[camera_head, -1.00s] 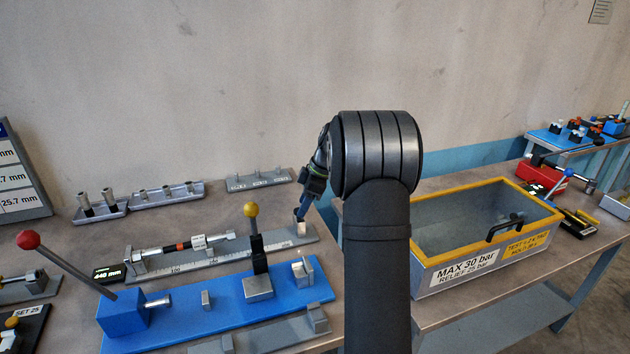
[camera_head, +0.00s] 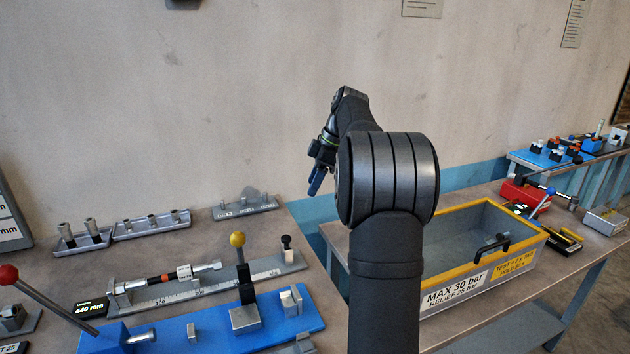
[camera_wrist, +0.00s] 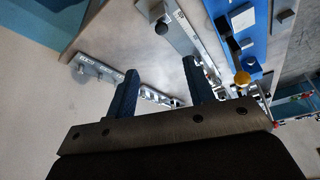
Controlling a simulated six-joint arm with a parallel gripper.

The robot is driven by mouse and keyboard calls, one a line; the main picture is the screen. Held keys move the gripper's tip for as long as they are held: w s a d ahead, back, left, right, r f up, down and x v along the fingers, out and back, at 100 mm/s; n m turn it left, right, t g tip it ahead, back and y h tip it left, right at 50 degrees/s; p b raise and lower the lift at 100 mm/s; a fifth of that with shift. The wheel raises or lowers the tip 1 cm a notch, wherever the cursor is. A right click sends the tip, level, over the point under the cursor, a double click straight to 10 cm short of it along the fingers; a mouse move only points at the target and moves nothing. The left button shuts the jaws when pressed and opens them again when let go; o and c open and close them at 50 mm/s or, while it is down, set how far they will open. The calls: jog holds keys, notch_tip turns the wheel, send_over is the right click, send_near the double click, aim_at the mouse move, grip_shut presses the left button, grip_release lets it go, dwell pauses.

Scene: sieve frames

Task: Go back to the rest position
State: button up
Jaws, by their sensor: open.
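My gripper (camera_head: 316,180) is raised above the gap between the left bench and the test box, with blue fingers pointing down. In the wrist view the two blue fingers (camera_wrist: 160,85) stand apart with nothing between them. The measuring rail (camera_head: 215,284) lies on the left bench below and to the left. A rod with an orange band (camera_head: 170,277) lies along the rail, and its display (camera_head: 90,308) reads 440 mm. My arm hides part of the bench and the box's left end.
A blue fixture (camera_head: 210,335) with a yellow-knobbed lever (camera_head: 238,240) and a red-knobbed lever (camera_head: 40,300) stands in front. Small racks (camera_head: 150,226) line the bench's back. A yellow-rimmed box (camera_head: 455,210) is on the right. The air around my gripper looks clear.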

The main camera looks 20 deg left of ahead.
aim_at(288, 237)
jog(key=shift+f, duration=0.1)
dwell(0.3)
jog(key=x, duration=1.7)
jog(key=shift+s+a+f, duration=0.15)
jog(key=shift+s+a, duration=0.05)
jog(key=shift+a, duration=0.05)
